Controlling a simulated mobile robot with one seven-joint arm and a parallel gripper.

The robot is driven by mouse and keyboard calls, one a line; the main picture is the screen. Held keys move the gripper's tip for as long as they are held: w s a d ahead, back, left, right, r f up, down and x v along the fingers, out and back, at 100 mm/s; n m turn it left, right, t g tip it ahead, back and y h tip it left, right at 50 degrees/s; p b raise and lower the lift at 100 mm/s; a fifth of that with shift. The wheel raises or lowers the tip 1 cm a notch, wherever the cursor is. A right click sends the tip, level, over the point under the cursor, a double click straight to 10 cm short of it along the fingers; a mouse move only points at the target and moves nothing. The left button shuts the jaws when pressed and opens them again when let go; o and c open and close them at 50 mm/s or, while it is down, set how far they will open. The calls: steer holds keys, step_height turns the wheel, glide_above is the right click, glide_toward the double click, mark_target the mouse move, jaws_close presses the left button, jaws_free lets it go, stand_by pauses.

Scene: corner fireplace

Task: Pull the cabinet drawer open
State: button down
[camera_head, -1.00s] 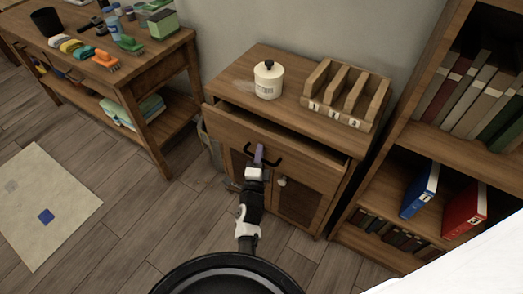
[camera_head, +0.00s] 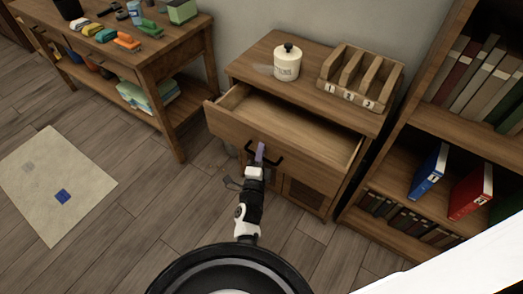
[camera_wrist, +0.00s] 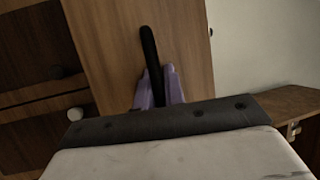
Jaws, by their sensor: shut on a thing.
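The wooden cabinet (camera_head: 310,62) stands against the wall, with its top drawer (camera_head: 285,112) pulled well out. The inside of the drawer shows and looks empty. The drawer's dark bar handle (camera_head: 277,161) is on its front. My gripper (camera_head: 260,154) is at the middle of the handle, its purple fingers shut on it. In the wrist view the dark handle (camera_wrist: 149,45) runs between the two purple fingers (camera_wrist: 158,88), with the wooden drawer front (camera_wrist: 105,50) behind it. The cabinet doors below are partly hidden by my arm and the drawer.
A white lidded jar (camera_head: 287,64) and a numbered wooden file holder (camera_head: 360,77) stand on the cabinet top. A bookshelf (camera_head: 410,140) with binders is close on the right. A workbench (camera_head: 150,62) is at the left.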

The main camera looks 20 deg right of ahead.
steer(key=c, duration=1.5)
jaws_free()
steer(key=shift+s, duration=0.1)
